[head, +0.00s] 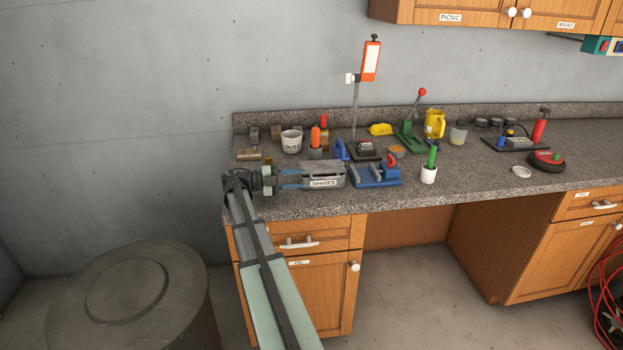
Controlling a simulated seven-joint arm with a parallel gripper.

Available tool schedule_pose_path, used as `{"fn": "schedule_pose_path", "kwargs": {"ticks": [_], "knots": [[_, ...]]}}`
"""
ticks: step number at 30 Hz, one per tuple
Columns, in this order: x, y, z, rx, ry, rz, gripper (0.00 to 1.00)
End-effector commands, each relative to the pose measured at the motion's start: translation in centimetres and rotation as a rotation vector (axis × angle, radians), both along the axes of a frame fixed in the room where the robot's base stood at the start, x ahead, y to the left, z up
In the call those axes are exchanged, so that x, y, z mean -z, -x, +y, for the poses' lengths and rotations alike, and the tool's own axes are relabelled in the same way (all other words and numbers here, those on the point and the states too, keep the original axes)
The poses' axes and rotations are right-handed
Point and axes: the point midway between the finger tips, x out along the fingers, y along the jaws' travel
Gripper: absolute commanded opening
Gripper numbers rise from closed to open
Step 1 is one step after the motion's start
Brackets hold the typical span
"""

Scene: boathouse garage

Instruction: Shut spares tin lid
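The spares tin (325,183) is a grey box with a white SPARES label on its front, near the front left of the counter. Its grey top (323,167) shows, but at this size I cannot tell the lid's exact angle. My gripper (300,180) comes in from the left at the tin's left end. Its two blue-tipped fingers are spread apart, with nothing visible between them. I cannot tell whether they touch the tin.
A blue vise-like tool (375,177) stands close right of the tin. The DUST cup (292,142) and an orange-handled tool in a grey holder (315,140) stand behind. The counter front (320,203) is clear.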

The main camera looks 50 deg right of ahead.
Motion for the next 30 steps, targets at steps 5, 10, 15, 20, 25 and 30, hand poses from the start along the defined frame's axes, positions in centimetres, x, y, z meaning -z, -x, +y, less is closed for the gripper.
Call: {"fn": "schedule_pose_path", "kwargs": {"ticks": [5,10,15,20,25,30], "knots": [[0.0,-2.2,1.9,-0.002,0.000,0.000,0.38],[0.0,-3.1,2.8,0.000,0.000,0.000,0.38],[0.0,-3.4,3.2,0.000,0.000,0.000,0.38],[0.0,-3.4,3.2,0.000,0.000,0.000,0.38],[0.0,-3.3,3.0,0.001,-0.016,-0.001,0.27],[-0.3,-2.6,2.1,0.001,-0.197,-0.012,0.11]]}}
